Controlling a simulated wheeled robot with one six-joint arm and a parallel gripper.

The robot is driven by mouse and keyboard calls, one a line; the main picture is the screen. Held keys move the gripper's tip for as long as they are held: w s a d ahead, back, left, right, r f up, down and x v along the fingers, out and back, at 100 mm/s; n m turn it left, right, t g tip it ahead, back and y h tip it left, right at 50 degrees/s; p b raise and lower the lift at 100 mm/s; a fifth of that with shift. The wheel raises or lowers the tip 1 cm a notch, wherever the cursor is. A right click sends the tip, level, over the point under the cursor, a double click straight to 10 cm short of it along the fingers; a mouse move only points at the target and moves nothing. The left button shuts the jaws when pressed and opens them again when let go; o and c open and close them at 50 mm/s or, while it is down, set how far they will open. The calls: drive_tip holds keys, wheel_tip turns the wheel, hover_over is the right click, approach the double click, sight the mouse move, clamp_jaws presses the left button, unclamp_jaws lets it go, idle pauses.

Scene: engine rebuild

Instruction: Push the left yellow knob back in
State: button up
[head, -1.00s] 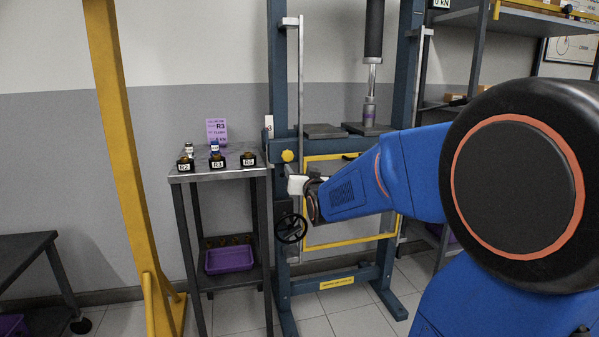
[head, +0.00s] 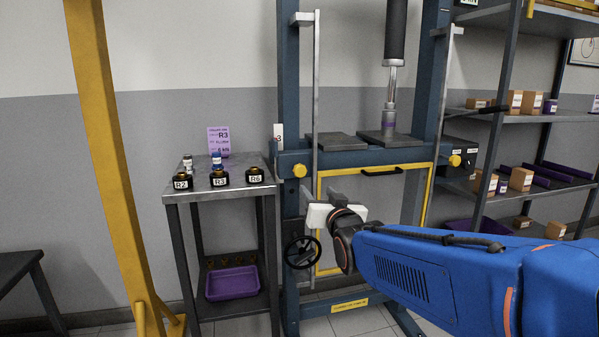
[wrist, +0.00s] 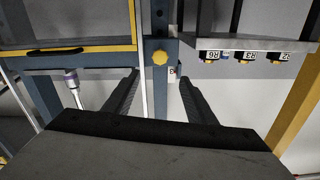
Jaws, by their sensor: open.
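The left yellow knob (head: 299,171) is on the blue upright of the press frame in the head view. How far it sticks out cannot be told. It also shows in the wrist view (wrist: 160,57), which is upside down. My gripper (wrist: 158,78) is open and empty there, its two dark fingers apart, with the knob above the gap between their tips and apart from them. In the head view my gripper (head: 319,214) is below and right of the knob; its fingers are not distinct. A second yellow knob (head: 455,160) is on the right upright.
A metal side table (head: 200,193) with several labelled bottles stands left of the press. A black handwheel (head: 302,252) is below my gripper. A yellow frame (head: 322,188) spans the press. A yellow post (head: 105,150) stands left, and shelves (head: 540,118) stand right.

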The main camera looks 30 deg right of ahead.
sight(301, 172)
drive_tip(key=x, duration=1.7)
drive_tip(key=shift+w+f, duration=0.1)
drive_tip(key=shift+w, duration=0.1)
